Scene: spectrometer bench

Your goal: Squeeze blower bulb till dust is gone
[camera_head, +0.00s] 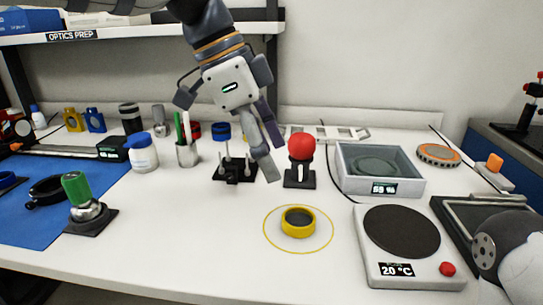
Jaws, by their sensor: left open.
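A red bulb (301,146), which looks like the blower bulb, stands upright in a small black stand (300,180) at the middle of the bench. My left gripper (269,157) reaches down from above, just left of the bulb. Its fingers are open and nothing shows between them; I cannot tell whether a finger touches the bulb. A yellow-rimmed round part with a dark face (298,222) lies in front of the bulb, inside a thin yellow circle on the bench. Dust on it is too small to make out. My right gripper is not in view.
A black rack with posts (233,170) stands left of the bulb. A grey tray (345,184) and a hot plate (366,262) are to the right. The front middle bench is clear.

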